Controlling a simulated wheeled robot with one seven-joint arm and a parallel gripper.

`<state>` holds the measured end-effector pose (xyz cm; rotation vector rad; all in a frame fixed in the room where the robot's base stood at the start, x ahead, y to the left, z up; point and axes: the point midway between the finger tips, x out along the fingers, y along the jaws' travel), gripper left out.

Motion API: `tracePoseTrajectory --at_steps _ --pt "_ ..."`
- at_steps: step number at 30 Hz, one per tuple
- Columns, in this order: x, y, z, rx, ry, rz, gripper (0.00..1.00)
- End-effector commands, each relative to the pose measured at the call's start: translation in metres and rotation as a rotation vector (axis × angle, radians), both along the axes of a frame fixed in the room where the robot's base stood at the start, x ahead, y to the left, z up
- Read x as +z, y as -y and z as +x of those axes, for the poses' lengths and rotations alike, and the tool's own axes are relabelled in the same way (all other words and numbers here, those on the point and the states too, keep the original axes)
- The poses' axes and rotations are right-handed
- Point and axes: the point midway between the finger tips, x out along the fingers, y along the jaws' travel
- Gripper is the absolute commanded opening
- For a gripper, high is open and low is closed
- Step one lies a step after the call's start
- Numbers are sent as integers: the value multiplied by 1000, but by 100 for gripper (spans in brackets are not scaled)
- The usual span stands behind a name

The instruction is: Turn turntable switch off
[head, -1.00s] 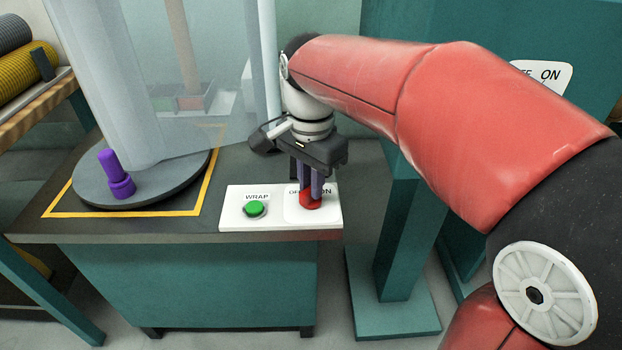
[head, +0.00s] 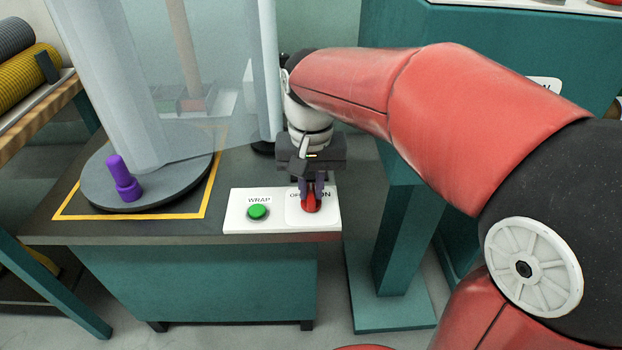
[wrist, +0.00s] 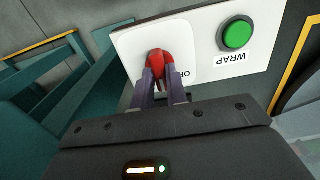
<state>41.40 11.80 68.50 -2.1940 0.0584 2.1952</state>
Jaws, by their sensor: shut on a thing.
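The red turntable switch (head: 311,206) is a knob on a white panel (head: 236,222) at the front right of the dark tabletop. The panel has OFF and ON lettering beside the knob, partly covered by my fingers. My gripper (head: 311,191) points down from above, its two purple fingers closed around the knob. In the wrist view the red knob (wrist: 157,62) shows between and beyond the fingertips (wrist: 163,88). Which mark the knob points to is hard to tell. The turntable (head: 104,188) is a round grey disc on the left.
A green WRAP button (head: 257,212) sits on the same panel, left of the switch. A purple post (head: 125,180) stands on the turntable, beside a tall film-wrapped column. A teal pillar (head: 402,230) stands right of the table, below my red arm.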

Motion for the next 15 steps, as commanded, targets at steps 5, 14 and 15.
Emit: tracePoseTrajectory --at_steps 5,14,15 --pt "3 0 0 167 0 0 0" --pt "2 0 0 447 0 0 0" --pt "2 0 0 482 1 0 0"
